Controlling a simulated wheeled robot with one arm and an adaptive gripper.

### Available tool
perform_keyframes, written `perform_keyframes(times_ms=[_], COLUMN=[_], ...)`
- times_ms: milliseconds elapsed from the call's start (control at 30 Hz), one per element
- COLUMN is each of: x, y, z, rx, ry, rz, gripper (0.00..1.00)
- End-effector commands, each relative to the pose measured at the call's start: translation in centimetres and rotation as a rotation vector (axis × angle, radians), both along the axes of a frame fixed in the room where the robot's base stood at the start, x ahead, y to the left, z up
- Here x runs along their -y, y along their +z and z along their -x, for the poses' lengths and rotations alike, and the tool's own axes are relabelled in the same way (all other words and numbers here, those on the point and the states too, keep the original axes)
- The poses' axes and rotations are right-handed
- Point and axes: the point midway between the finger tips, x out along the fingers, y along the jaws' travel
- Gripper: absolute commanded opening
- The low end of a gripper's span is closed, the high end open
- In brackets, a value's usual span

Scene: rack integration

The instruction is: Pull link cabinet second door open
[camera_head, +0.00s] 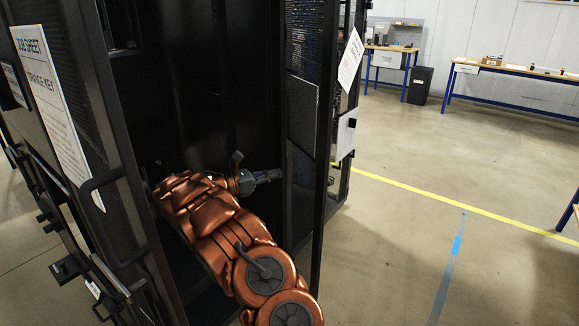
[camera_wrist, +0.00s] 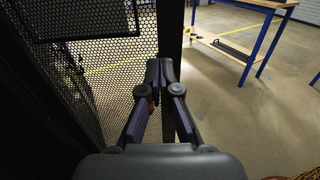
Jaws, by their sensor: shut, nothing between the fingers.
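The black rack cabinet (camera_head: 215,75) stands open in the head view, with its dark interior showing. A black mesh door (camera_head: 300,190) stands swung out on the right side of the opening. The mesh and the door's upright edge also fill the left and middle of the wrist view (camera_wrist: 105,75). My gripper (camera_head: 279,174) is beside the inner face of this door, its tips toward the mesh. In the wrist view my gripper (camera_wrist: 160,66) is shut and empty, over the door's edge post. I cannot tell whether the tips touch the door.
A black panel with a job sheet (camera_head: 50,95) and a bar handle (camera_head: 105,215) stands close on the left. Papers (camera_head: 350,60) hang beyond the mesh door. Workbenches (camera_head: 520,75) and a black bin (camera_head: 420,85) are far off. The floor at right is clear.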

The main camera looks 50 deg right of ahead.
Motion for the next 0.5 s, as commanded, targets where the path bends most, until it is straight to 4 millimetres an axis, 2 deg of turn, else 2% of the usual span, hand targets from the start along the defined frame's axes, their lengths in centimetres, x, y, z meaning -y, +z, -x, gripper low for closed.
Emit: perform_keyframes(times_ms=[167, 500], x=[1.5, 6.8], y=[0.2, 0.3], z=[0.6, 3.2], rx=[-0.001, 0.001], ry=[0.005, 0.007], rz=[0.0, 0.0], gripper=[0.0, 0.0])
